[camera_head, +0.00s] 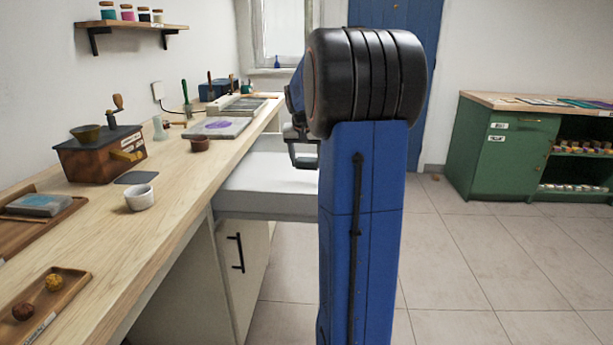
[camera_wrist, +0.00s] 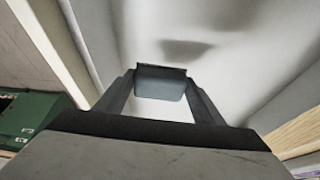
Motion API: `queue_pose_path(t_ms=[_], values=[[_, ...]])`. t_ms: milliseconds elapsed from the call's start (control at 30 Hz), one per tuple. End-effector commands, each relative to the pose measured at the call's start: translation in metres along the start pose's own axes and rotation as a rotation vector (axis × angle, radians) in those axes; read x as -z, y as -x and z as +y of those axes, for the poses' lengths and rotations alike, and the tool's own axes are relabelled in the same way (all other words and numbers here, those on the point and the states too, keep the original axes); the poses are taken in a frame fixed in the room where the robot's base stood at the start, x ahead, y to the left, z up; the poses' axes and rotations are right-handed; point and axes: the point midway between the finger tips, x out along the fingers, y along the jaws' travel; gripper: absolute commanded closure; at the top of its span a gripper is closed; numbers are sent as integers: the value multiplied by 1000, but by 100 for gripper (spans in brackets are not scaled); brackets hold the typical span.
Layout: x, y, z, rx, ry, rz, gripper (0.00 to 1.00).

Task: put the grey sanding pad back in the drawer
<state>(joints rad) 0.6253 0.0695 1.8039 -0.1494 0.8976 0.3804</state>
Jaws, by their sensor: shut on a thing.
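My gripper (camera_wrist: 160,94) is shut on the grey sanding pad (camera_wrist: 160,80), which sits between its two fingertips in the wrist view. Below the pad is the pale inside of the drawer (camera_wrist: 230,65), with a dark shadow on it. In the head view the white drawer (camera_head: 262,178) stands pulled out from under the workbench. My gripper (camera_head: 303,158) hangs over the drawer's right part, partly hidden by my arm. The pad cannot be made out clearly there.
The wooden workbench (camera_head: 185,215) runs along the left, with a white cup (camera_head: 139,197), a flat dark piece (camera_head: 136,177) and a wooden grinder box (camera_head: 101,152). A green cabinet (camera_head: 498,150) stands at the right. The tiled floor between is clear.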

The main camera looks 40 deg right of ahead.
Motion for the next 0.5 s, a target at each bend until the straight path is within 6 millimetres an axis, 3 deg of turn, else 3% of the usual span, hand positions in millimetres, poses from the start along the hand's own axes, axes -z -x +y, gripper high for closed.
queue_pose_path(t_ms=[267, 500], values=[[-6, -15, 0, 0, 1, -1, 62], [-20, -46, 0, -1, 1, -3, 62]])
